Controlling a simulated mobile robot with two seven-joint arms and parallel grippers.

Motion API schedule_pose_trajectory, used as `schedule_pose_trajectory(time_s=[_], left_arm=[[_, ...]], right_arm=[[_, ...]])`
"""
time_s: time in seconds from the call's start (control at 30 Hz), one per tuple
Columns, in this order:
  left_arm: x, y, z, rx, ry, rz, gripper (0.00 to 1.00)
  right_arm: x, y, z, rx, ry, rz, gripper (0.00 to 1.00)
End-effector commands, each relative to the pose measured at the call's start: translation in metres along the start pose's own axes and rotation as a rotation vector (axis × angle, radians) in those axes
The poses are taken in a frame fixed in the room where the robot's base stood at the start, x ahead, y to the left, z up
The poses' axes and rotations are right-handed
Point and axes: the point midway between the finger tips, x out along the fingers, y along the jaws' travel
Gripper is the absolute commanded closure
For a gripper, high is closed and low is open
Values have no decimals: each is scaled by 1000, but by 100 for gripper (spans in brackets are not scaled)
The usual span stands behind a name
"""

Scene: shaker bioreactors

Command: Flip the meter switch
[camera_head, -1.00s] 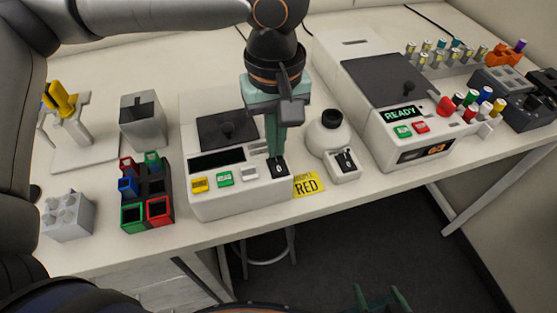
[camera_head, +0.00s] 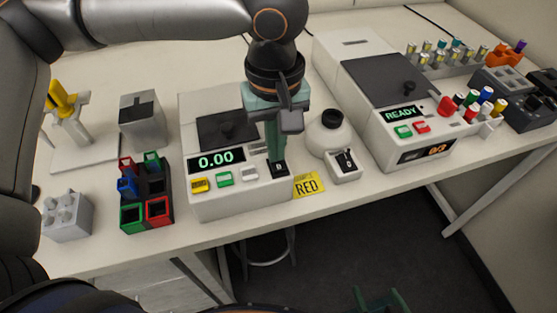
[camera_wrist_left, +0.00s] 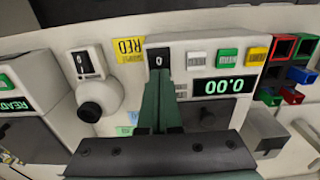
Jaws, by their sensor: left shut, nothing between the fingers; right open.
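The meter (camera_head: 240,199) is a white box with a dark lid and yellow, green and white buttons. Its display (camera_head: 216,161) is lit and reads 0.00. The black meter switch (camera_head: 281,168) is at the right end of its front panel; it also shows in the left wrist view (camera_wrist_left: 158,58). My left gripper (camera_head: 277,160) is shut and empty, pointing down with its tips at the switch; whether they touch it I cannot tell. The tips also show in the left wrist view (camera_wrist_left: 157,78). My right gripper (camera_head: 380,299) is open at the bottom edge, away from the table.
A yellow RED label (camera_head: 307,186) lies right of the meter. A white device with a black knob and its own switch (camera_head: 345,162) stands close beside it. The READY machine (camera_head: 400,115) is further right. A colored rack (camera_head: 146,195) stands left of the meter.

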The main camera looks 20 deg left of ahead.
Motion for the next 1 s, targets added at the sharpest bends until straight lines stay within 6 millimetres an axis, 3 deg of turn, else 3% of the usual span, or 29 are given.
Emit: schedule_pose_trajectory(time_s=[0.17,0.43,0.67,1.0], left_arm=[[2,0,1,1,-4,-3,100],[-23,0,1,1,-4,-4,100],[-37,0,1,1,-4,-3,100],[-58,0,1,1,-3,-3,100]], right_arm=[[0,-1,0,0,-2,-2,0],[-22,-1,-28,-1,17,2,0],[-33,3,-29,2,0,14,0],[-52,1,-49,3,-1,13,0]])
